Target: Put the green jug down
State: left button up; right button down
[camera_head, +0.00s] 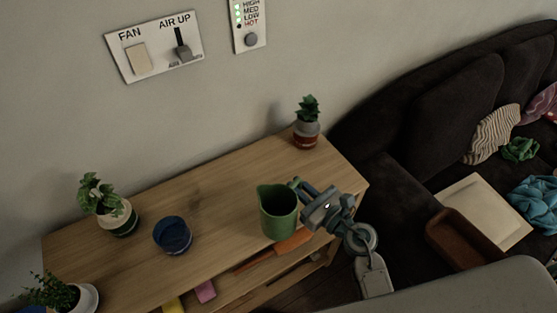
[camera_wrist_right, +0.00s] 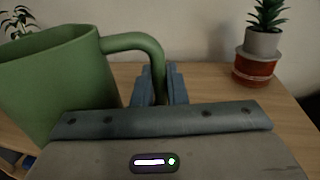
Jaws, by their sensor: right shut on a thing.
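The green jug (camera_head: 277,214) is upright at the front edge of the wooden shelf top (camera_head: 222,199) in the head view. I cannot tell whether its base touches the wood. My right gripper (camera_head: 299,188) comes in from the right and is shut on the jug's handle. In the right wrist view the jug (camera_wrist_right: 52,82) fills the left side, and its handle (camera_wrist_right: 142,42) runs between the fingers of my right gripper (camera_wrist_right: 160,88). My left gripper is not in view.
A blue bowl (camera_head: 172,236) and a potted plant (camera_head: 110,211) stand left of the jug. Another potted plant (camera_head: 306,129) stands at the back right. Bare wood lies behind the jug. A dark sofa (camera_head: 440,110) is at right, with a brown tray (camera_head: 462,238).

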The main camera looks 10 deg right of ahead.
jog(key=shift+w+d+f+p, duration=0.5)
jog(key=shift+w+f, duration=0.3)
jog(key=shift+w, duration=1.65)
jog(key=shift+w+d+f+p, duration=0.3)
jog(key=shift+w+d+f, duration=0.4)
jog(key=shift+w, duration=1.7)
jog(key=shift+w+d+f+p, duration=0.4)
jog(key=shift+w+f, duration=0.5)
jog(key=shift+w, duration=1.55)
jog(key=shift+f, duration=0.2)
jog(key=c, duration=1.5)
grip_release()
jog(key=shift+o, duration=0.2)
jog(key=shift+r, duration=0.1)
